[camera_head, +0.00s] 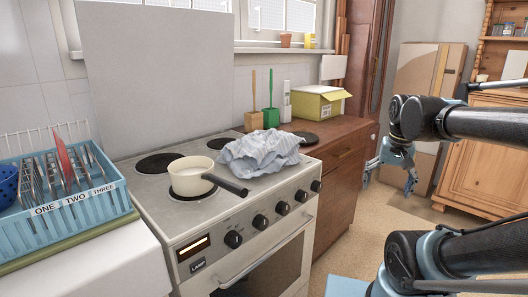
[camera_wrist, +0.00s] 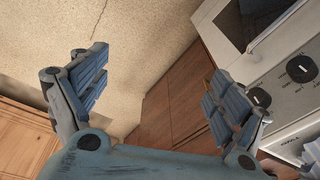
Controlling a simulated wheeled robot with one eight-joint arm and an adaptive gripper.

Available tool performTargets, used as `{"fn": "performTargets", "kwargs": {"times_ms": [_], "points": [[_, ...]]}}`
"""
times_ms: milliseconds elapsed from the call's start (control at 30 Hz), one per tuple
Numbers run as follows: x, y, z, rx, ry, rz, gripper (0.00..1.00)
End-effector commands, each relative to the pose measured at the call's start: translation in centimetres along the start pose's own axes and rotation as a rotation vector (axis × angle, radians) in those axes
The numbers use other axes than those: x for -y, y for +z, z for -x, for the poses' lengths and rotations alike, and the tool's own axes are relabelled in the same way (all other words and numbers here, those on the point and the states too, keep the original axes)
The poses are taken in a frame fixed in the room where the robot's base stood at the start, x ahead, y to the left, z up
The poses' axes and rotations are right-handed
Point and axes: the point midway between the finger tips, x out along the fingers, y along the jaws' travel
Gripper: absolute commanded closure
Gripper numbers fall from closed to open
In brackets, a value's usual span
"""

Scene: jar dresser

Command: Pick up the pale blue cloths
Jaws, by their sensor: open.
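The pale blue cloths (camera_head: 262,150) lie crumpled in a striped heap on the stove top (camera_head: 170,209), at its right side behind the saucepan. In the head view my gripper (camera_head: 388,180) hangs to the right of the stove, in front of the wooden cabinet and apart from the cloths. In the wrist view my gripper (camera_wrist: 155,100) is open, its two fingers wide apart with nothing between them.
A cream saucepan (camera_head: 190,175) with a dark handle stands beside the cloths. A yellow box (camera_head: 318,105) sits on the wooden counter behind. A blue dish rack (camera_head: 65,200) stands at the left. The floor (camera_head: 400,205) right of the stove looks clear.

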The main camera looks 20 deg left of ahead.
Motion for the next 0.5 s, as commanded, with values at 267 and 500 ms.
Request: {"fn": "performTargets", "kwargs": {"times_ms": [267,500], "points": [[9.0,-5.9,6.8,0.047,-0.007,-0.093,0.1],[18.4,-8.9,11.4,0.085,0.004,-0.182,0.1]]}}
